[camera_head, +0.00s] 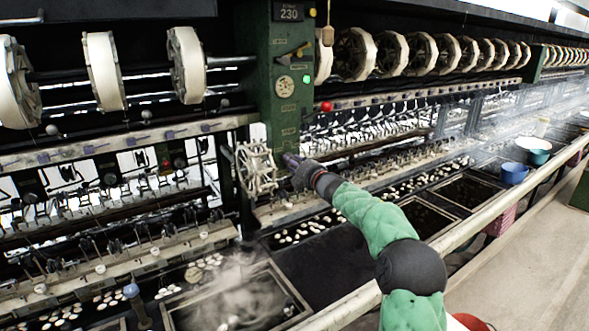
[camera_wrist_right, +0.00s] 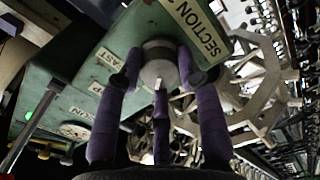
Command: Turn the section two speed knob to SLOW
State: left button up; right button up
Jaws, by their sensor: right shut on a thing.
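The speed knob (camera_wrist_right: 159,68) is a round grey knob on the underside or face of a green box (camera_wrist_right: 70,70), seen in the right wrist view. A white mark shows on its lower edge. Labels reading "SECTION" (camera_wrist_right: 198,28) and "FAST" (camera_wrist_right: 108,58) are beside it; no SLOW label is readable. The purple fingers of my right gripper (camera_wrist_right: 160,88) are closed around the knob. In the head view my right gripper (camera_head: 291,162) reaches in beside a pale spoked wheel (camera_head: 257,168), and the knob is hidden there. My left gripper is not in view.
Steaming basins (camera_head: 235,303) and a long pale rail (camera_head: 470,228) run below.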

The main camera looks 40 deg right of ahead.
jog(key=shift+a+r+n+b, duration=0.15)
jog(key=shift+r+n+b, duration=0.35)
jog(key=shift+n, duration=0.6)
jog(key=o, duration=1)
jog(key=shift+c, duration=0.2)
jog(key=shift+o, duration=0.9)
jog(key=shift+w+a+f, duration=0.1)
jog(key=shift+w+f, duration=0.05)
jog(key=s+a, duration=0.1)
jog(key=s, duration=1)
jog(key=shift+s+a+f, duration=0.25)
jog(key=shift+s, duration=0.05)
